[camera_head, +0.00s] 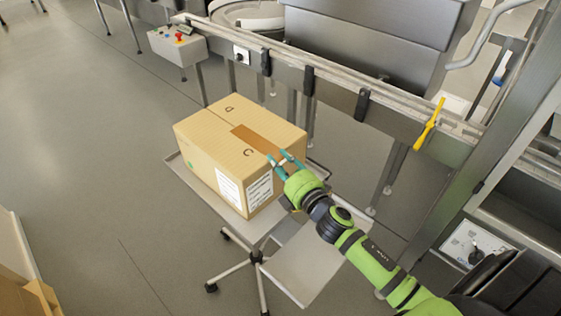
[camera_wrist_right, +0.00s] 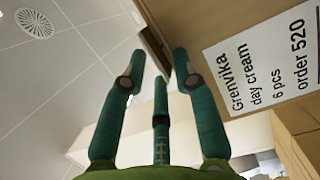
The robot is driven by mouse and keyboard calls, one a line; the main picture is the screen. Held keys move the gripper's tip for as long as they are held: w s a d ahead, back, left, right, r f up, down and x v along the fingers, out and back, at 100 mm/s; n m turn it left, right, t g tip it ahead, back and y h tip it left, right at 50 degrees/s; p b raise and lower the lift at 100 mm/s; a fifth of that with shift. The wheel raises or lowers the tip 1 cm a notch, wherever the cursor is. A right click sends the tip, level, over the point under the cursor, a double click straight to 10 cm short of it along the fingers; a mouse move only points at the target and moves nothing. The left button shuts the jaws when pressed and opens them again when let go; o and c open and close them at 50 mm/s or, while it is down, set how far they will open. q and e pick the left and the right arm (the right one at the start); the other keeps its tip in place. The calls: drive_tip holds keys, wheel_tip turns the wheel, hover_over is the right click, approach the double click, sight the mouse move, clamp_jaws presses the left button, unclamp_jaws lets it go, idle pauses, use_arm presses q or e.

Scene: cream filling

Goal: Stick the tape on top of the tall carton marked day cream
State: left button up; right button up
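A tan carton (camera_head: 215,165) stands upright on a wheeled stand in the head view. In the right wrist view the carton (camera_wrist_right: 205,25) carries a white label (camera_wrist_right: 265,70) reading "Grenvika day cream 6 pcs order 520". A brown tape strip (camera_head: 256,139) lies along the middle of its top, reaching toward the edge near my gripper. My right gripper (camera_head: 278,157) is at that top edge with its teal fingers apart. In the right wrist view its fingers (camera_wrist_right: 159,68) are spread, with a dark brown strip (camera_wrist_right: 154,50) beyond them; whether they touch it is unclear. My left gripper is out of view.
The stand's grey tray (camera_head: 205,184) shows beside the carton, with a lower panel (camera_head: 305,262) to its right. A steel conveyor (camera_head: 335,85) runs behind, with a yellow handle (camera_head: 429,124) on it. The floor at left is clear.

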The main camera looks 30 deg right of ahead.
drive_tip(key=shift+s, duration=0.15)
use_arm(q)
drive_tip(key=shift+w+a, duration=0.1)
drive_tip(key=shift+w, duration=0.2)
use_arm(e)
drive_tip(key=s+d, duration=0.1)
drive_tip(key=s, duration=1)
drive_tip(key=shift+s, duration=0.35)
